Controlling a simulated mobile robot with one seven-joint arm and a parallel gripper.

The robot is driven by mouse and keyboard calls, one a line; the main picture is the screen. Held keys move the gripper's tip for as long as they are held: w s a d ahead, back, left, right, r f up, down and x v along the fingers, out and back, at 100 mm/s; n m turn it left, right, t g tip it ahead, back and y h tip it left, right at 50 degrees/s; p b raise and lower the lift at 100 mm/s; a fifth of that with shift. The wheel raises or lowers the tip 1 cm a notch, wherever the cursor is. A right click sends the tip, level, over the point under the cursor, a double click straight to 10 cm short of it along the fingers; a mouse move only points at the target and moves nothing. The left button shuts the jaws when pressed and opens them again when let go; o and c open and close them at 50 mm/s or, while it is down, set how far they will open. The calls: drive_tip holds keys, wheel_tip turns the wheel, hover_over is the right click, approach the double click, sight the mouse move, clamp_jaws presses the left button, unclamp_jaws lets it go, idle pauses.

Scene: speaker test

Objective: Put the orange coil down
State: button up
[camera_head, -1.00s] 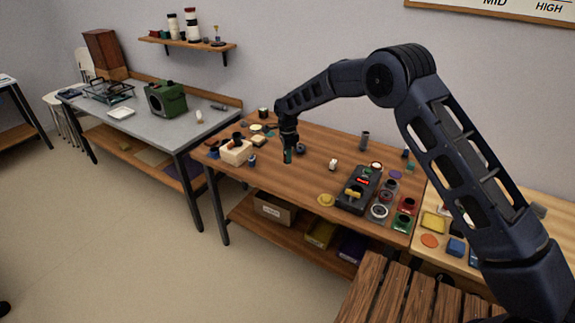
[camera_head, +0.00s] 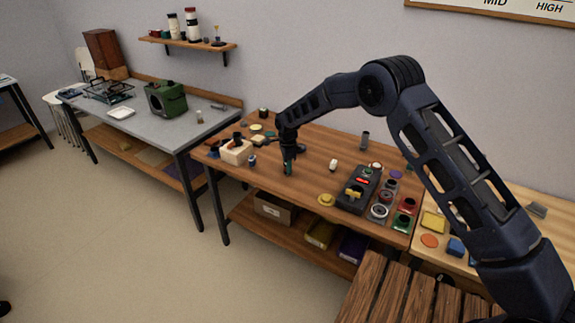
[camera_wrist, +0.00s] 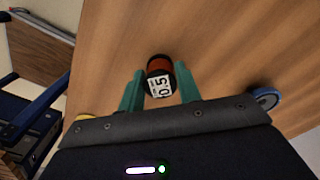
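The orange coil (camera_wrist: 159,65) shows in the wrist view as a small red-orange spool with a black end and a white "0.5" label. It sits between the green fingertips of my gripper (camera_wrist: 160,86), which look closed against its sides. In the head view my gripper (camera_head: 288,171) points down, low over the middle of the brown workbench (camera_head: 300,190). The coil is too small to make out there. I cannot tell whether its underside touches the wood.
A pale wooden block (camera_head: 236,152) with small parts stands to the left. A white spool (camera_head: 333,164), a yellow disc (camera_head: 326,199) and a black device (camera_head: 356,190) are to the right. The wrist view shows a blue round part (camera_wrist: 265,98).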

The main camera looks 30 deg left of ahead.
drive_tip(key=o, duration=0.3)
drive_tip(key=shift+r, duration=0.1)
wheel_tip(320, 180, up, 12)
idle(0.5)
drive_tip(key=shift+d+r, duration=0.1)
